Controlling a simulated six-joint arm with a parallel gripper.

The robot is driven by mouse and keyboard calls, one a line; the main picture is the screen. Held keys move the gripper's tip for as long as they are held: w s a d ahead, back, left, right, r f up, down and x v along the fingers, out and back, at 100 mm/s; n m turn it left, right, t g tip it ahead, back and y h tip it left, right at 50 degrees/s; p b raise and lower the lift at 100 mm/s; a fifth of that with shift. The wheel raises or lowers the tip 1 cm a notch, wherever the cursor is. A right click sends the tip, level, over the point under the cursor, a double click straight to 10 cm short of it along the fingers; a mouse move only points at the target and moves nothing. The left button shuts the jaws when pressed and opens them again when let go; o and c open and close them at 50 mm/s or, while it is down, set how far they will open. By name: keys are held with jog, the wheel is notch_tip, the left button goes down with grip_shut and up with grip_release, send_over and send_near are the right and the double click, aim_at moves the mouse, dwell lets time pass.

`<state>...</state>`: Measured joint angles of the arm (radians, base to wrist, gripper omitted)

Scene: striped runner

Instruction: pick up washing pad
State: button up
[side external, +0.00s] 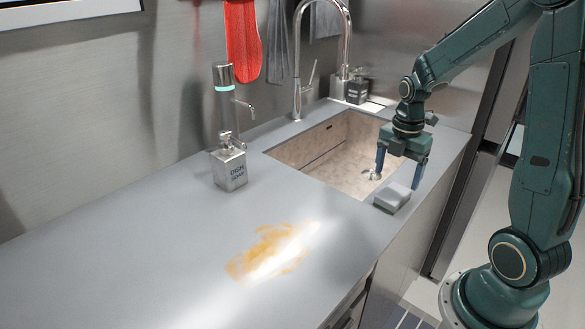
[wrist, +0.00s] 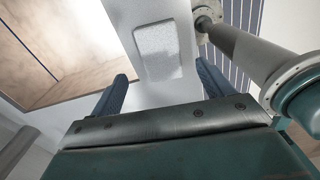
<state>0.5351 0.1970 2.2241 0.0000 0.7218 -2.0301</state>
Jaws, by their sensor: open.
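My gripper (side external: 398,178) is open and empty, fingers pointing down, above the counter near the sink and pad. The wrist view shows both blue fingers of my gripper (wrist: 165,85) spread apart, with nothing between them.
The sink basin (side external: 310,152) opens beside the pad, with a tall faucet (side external: 297,70) behind it. A dish soap bottle (side external: 229,168) stands left of the sink. An orange stain (side external: 265,252) marks the counter. The left part of the counter (side external: 120,240) is clear.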

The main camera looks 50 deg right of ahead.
aim_at(393, 193)
jog(key=shift+f, duration=0.5)
jog(key=shift+f, duration=0.1)
jog(key=f, duration=0.3)
jog(key=shift+s+a+f, duration=0.1)
jog(key=shift+a+f, duration=0.05)
jog(key=shift+a, duration=0.05)
jog(key=shift+f, duration=0.8)
jog(key=c, duration=1.1)
jog(key=shift+o, duration=0.2)
jog(key=shift+r, duration=0.1)
notch_tip(393, 193, up, 20)
